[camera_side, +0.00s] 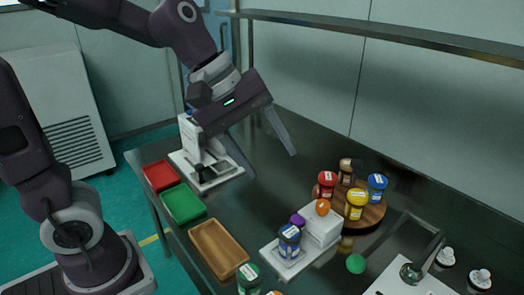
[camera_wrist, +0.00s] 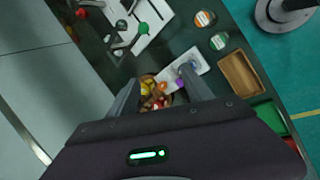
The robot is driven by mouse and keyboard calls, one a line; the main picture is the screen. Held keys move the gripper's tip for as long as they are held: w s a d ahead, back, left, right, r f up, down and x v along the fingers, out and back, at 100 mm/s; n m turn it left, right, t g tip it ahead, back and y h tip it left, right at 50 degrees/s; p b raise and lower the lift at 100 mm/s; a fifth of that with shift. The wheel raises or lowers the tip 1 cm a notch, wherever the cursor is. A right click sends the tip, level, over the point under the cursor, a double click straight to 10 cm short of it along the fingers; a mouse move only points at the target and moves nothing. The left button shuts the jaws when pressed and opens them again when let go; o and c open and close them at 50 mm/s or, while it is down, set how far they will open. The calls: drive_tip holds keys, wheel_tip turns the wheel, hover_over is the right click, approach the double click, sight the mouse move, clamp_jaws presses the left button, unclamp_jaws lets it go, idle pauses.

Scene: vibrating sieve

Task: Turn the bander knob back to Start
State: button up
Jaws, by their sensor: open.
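No label for the bander knob is readable, so I cannot tell which part it is. A low white device (camera_side: 322,227) in the side view carries an orange round part (camera_side: 322,207) on top and a purple round part (camera_side: 298,220) beside a blue jar (camera_side: 289,242). A taller white machine (camera_side: 190,139) with a black part at its front stands behind my gripper. My gripper (camera_side: 271,164) is open and empty, high above the table. In the wrist view its fingers (camera_wrist: 160,78) spread above the low device (camera_wrist: 195,67). The knob's setting cannot be read.
A round wooden board (camera_side: 372,212) holds several jars. Red (camera_side: 160,176), green (camera_side: 183,204) and brown (camera_side: 218,249) trays line the table's left edge. A lever device with a green ball (camera_side: 356,263) stands at right. A metal shelf (camera_side: 390,33) runs along the back.

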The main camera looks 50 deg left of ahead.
drive_tip(key=shift+s+m, duration=0.3)
drive_tip(key=shift+s, duration=0.05)
